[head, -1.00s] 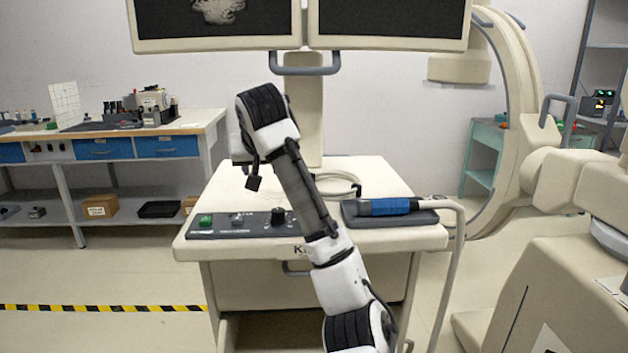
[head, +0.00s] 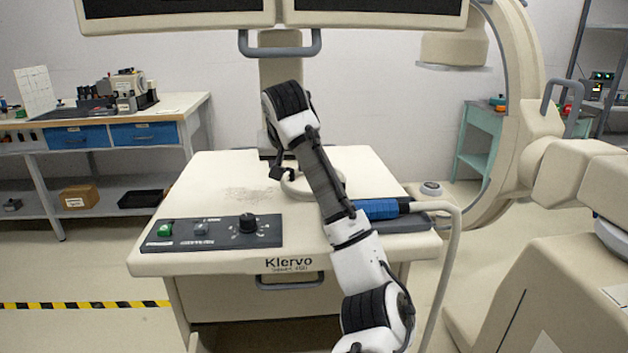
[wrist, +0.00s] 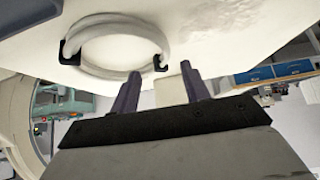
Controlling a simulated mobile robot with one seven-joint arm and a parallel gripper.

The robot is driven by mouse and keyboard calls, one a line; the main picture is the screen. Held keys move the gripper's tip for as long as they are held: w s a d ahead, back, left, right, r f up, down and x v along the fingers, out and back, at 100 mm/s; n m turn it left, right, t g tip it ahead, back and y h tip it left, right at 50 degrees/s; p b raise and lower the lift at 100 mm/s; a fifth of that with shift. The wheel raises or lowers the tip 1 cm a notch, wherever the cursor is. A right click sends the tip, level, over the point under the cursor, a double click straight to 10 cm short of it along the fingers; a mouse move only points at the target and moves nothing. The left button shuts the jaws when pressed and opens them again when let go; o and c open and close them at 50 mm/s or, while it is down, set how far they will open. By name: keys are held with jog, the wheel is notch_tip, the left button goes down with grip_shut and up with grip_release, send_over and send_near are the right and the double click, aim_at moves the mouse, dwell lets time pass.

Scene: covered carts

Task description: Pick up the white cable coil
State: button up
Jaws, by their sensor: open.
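The white cable coil (wrist: 110,17) is a ring with two black clips, lying on the cream cart top in the upper left of the wrist view. In the head view the coil (head: 296,187) lies at the back of the cart top, partly hidden by my arm. My gripper (wrist: 160,82) is open, with nothing held between its two dark fingers. The left finger's tip is near the coil's lower right edge in the picture, apart from it as far as I can tell. The head view mostly hides my gripper behind my arm.
The cart top (head: 215,180) carries a control panel (head: 212,231) at front left and a blue-handled probe (head: 378,208) on a dark pad at right. Monitors (head: 180,10) hang above on a post. A C-shaped machine (head: 540,110) stands at right.

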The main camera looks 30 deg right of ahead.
aim_at(285, 177)
jog(key=x, duration=0.3)
jog(key=p+x, duration=0.1)
jog(key=x, duration=0.3)
jog(key=shift+w+f, duration=0.1)
jog(key=shift+w, duration=0.3)
grip_shut()
